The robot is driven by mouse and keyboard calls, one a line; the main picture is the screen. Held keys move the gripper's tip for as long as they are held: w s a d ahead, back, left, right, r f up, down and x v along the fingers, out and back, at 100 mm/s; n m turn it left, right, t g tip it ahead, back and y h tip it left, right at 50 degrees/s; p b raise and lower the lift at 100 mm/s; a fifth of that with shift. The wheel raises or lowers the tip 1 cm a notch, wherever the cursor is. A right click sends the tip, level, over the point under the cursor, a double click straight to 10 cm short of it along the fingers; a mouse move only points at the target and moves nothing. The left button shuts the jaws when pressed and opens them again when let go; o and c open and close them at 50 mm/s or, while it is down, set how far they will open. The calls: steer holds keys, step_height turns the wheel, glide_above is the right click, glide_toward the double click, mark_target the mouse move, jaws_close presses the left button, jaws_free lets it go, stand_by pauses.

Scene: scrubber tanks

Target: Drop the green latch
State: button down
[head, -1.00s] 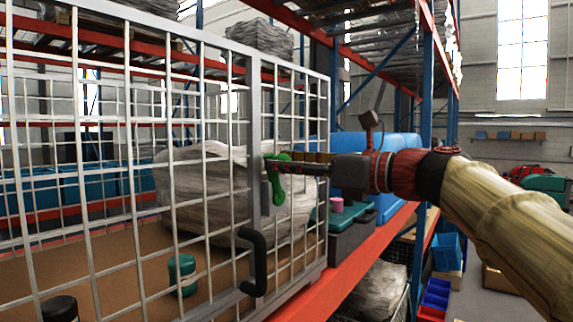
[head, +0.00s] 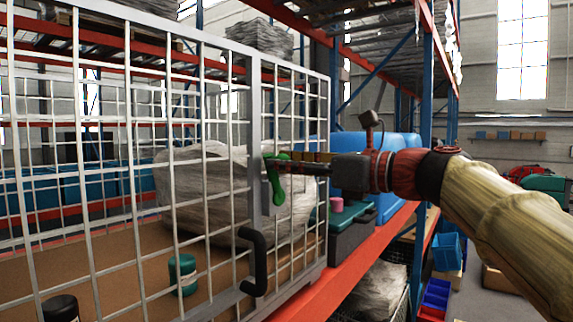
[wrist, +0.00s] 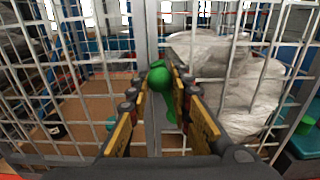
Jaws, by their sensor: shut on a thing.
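The green latch (head: 277,178) sits on the grey upright post of the white mesh cage (head: 253,130), with its lower arm hanging down. My gripper (head: 285,163) reaches in from the right at the latch's upper end. In the wrist view the latch's round green knob (wrist: 159,77) lies between the two yellow-padded fingers of my gripper (wrist: 161,84), which are shut on it. The fingers hide part of the latch. A black handle (head: 253,262) is on the cage below the latch.
A red shelf beam (head: 345,283) runs along the cage's right side. A grey case (head: 349,232) stands right of the cage. Open floor shows at far right.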

steer(key=shift+a+f, duration=0.1)
steer(key=shift+f, duration=0.05)
steer(key=n+b, duration=0.1)
steer(key=b, duration=0.1)
steer(key=s+a+f+n+b, duration=0.1)
steer(key=n, duration=0.1)
steer(key=s+n+b, duration=0.1)
steer(key=b, duration=0.1)
steer(key=shift+a+f+b, duration=0.25)
steer(key=shift+f+b, duration=0.05)
steer(key=shift+f, duration=0.1)
steer(key=f+n+b, duration=0.1)
steer(key=s+n+b, duration=0.1)
steer(key=n+b, duration=0.1)
steer(key=a+f+n+b, duration=0.1)
steer(key=n+b, duration=0.1)
steer(key=shift+s+f, duration=0.3)
steer(key=n+b, duration=0.1)
steer(key=f+n+b, duration=0.1)
steer(key=b, duration=0.1)
steer(key=shift+s+a+f, duration=0.2)
steer(key=shift+a+f, duration=0.05)
steer(key=n+b, duration=0.1)
steer(key=f+n+b, duration=0.1)
steer(key=n+b, duration=0.1)
steer(key=shift+f, duration=0.25)
steer(key=shift+f+b, duration=0.1)
steer(key=shift+b, duration=0.2)
